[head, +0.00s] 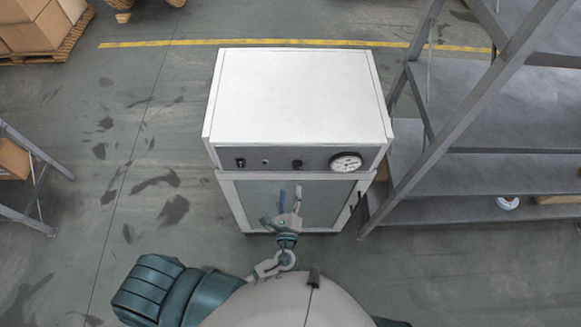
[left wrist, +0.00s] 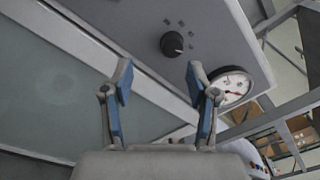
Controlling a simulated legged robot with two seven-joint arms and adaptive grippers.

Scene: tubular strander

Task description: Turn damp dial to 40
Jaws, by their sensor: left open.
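A black round knob (head: 297,163), which looks like the damp dial, sits on the grey front panel (head: 222,159) of a white cabinet. In the left wrist view the knob (left wrist: 172,43) has a light pointer line and small dark square marks around it; no numbers can be read. My left gripper (head: 290,200) is in front of the cabinet door, below the panel. In the left wrist view its two blue-padded fingers (left wrist: 158,80) are apart with nothing between them, and the knob lies beyond the fingertips. My right gripper is not in view.
A round white gauge (head: 346,162) is right of the knob, a black switch (head: 240,162) to its left. The cabinet's glass door (head: 255,200) is below. A metal shelf rack (head: 480,175) stands close on the right. Open floor lies left.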

